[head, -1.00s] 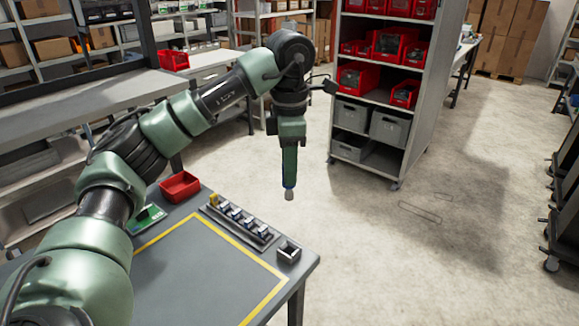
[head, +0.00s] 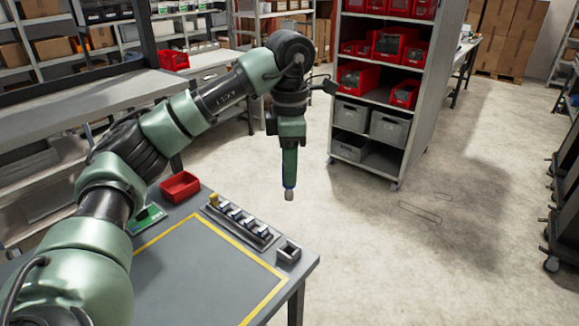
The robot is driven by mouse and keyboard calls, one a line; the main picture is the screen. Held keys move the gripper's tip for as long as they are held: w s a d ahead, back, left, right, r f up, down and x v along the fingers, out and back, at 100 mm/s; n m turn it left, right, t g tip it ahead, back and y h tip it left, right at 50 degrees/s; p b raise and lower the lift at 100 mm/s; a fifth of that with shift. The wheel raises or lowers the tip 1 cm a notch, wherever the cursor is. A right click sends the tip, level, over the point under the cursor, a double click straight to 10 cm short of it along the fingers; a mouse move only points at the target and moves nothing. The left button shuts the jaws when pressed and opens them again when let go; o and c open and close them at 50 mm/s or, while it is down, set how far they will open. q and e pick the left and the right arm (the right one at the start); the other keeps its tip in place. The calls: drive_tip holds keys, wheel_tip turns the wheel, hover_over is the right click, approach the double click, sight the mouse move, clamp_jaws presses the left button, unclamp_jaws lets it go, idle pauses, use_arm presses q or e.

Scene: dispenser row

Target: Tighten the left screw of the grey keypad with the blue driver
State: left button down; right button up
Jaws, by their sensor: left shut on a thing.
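My left gripper (head: 289,180) points straight down in the head view, past the table's far right corner and above the floor. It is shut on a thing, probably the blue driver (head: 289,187). Only a thin blue band and a pale grey end (head: 289,195) of it show below the fingers; the rest is hidden by the gripper. I cannot make out a grey keypad or its screws. My right gripper is not in view.
The grey table (head: 200,275) has a yellow outline around a bare area. Along its far side are a red bin (head: 180,186), a green board (head: 146,218) partly behind my arm, a rack with several small items (head: 262,237) and a small grey box (head: 289,252). A shelf (head: 392,170) stands beyond.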

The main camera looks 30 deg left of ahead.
use_arm(q)
drive_tip(key=shift+r+p, duration=2.55)
drive_tip(key=shift+r, duration=0.1)
drive_tip(key=shift+f, duration=0.1)
